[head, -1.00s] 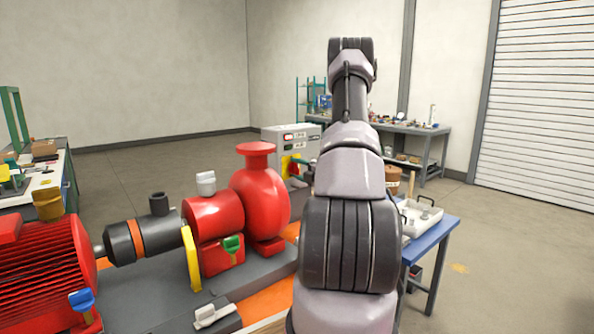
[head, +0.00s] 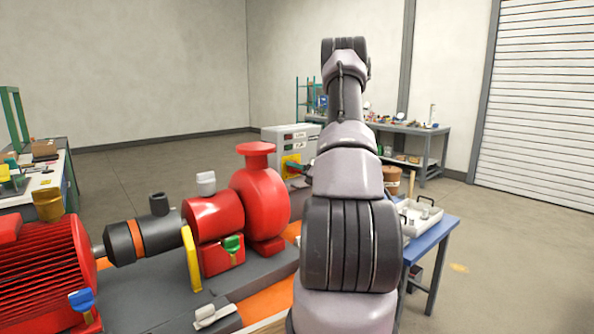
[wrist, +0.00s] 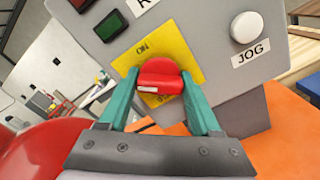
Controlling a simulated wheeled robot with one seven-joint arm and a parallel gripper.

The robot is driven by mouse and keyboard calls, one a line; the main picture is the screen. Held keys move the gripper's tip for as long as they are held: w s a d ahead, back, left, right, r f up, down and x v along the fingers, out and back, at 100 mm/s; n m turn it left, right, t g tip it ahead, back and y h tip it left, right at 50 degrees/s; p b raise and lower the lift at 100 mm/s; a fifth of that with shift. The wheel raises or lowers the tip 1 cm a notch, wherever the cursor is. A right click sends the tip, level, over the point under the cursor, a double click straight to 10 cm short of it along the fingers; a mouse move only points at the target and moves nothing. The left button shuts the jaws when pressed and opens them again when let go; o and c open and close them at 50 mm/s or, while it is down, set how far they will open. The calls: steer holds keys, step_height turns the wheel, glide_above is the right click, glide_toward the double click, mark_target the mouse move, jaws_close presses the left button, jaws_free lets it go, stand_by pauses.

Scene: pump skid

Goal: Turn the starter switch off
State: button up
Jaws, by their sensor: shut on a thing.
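The starter switch is a red knob (wrist: 160,78) on a tilted yellow plate (wrist: 180,50) in the wrist view. Its grip bar lies nearly level in that view, with a white mark at its left end. "ON" is printed above the knob; the lettering below it is partly hidden. My gripper (wrist: 160,84) has its teal fingers on either side of the bar, shut on it. In the head view the yellow plate (head: 291,165) shows on the grey control box (head: 277,136), left of my arm; the knob is hard to make out there.
A white JOG button (wrist: 246,27) sits right of the switch; green (wrist: 111,26) and dark red lamps sit upper left. The red pump (head: 262,200) stands before the box. A blue table (head: 432,240) with a white tray is right of my arm.

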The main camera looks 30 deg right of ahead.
steer(key=n, duration=0.3)
steer(key=shift+f+n, duration=0.1)
steer(key=shift+n, duration=2.2)
steer(key=shift+s, duration=0.1)
steer(key=o, duration=1.4)
steer(key=s, duration=0.3)
steer(key=s+d, duration=0.1)
steer(key=s, duration=0.6)
steer(key=shift+s+d, duration=0.25)
steer(key=shift+s, duration=0.05)
